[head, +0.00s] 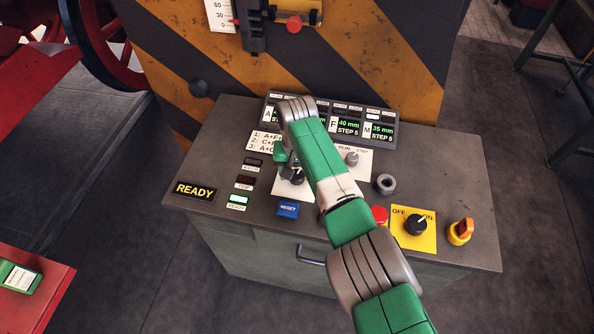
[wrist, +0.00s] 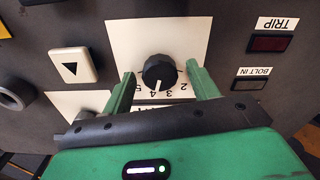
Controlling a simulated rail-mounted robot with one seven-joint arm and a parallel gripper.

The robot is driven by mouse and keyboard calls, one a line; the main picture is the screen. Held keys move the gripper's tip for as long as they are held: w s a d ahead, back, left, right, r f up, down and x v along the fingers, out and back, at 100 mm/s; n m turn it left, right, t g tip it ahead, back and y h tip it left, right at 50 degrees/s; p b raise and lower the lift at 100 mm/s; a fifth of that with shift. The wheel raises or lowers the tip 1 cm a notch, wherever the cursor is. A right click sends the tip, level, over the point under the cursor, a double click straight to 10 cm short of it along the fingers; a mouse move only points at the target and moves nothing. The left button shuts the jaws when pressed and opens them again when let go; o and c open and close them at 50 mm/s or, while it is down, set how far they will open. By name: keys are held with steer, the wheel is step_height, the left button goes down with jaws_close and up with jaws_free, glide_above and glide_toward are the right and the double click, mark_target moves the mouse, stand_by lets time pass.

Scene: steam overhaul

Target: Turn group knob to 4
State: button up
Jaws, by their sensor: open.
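The group knob (wrist: 159,72) is black and round with a white pointer mark, on a white plate (wrist: 118,35) with printed digits. In the wrist view the pointer faces down the picture, near the 4 and 3; exactly which I cannot tell. My gripper (wrist: 162,77) is open, with one green finger on each side of the knob. Gaps show between fingers and knob, so it is not gripped. In the head view the knob (head: 297,176) shows beside my gripper, and my arm hides part of the plate.
The grey console also holds a READY sign (head: 195,190), a blue RESET button (head: 288,209), a red button (head: 380,215), a yellow OFF/ON switch (head: 416,225) and an orange key switch (head: 460,231). A display panel (head: 383,131) stands behind. A small RUN/STEP knob (head: 352,158) is nearby.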

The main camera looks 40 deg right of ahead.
mark_target(297, 174)
step_height(297, 174, up, 8)
steer(key=shift+f+p, duration=0.1)
steer(key=shift+p, duration=1.05)
steer(key=w+a+r+n+t+h, duration=0.1)
steer(key=w+a+r+n+t, duration=0.2)
steer(key=w+a+r+t, duration=0.35)
steer(key=w+a+r+n+t, duration=0.2)
steer(key=w+a+r+t, duration=0.1)
steer(key=w+a+r, duration=0.65)
steer(key=s+a+r+n+t, duration=0.2)
steer(key=s+a+r+t, duration=0.25)
steer(key=a+r, duration=0.55)
steer(key=s+a+r+n+t+p, duration=0.1)
steer(key=s+a+r+t, duration=0.25)
steer(key=s+r, duration=0.5)
steer(key=s+a+r+t+y+p, duration=0.15)
steer(key=s+r+t, duration=0.25)
steer(key=s+r, duration=0.45)
steer(key=s+a+r+n+t+h, duration=0.1)
steer(key=s+a+r+t, duration=0.3)
steer(key=s+r, duration=0.45)
step_height(297, 174, up, 24)
steer(key=w+p, duration=0.1)
steer(key=p, duration=2.2)
steer(key=shift+w+f+y, duration=0.15)
steer(key=shift+w+y, duration=0.1)
steer(key=shift+y, duration=0.2)
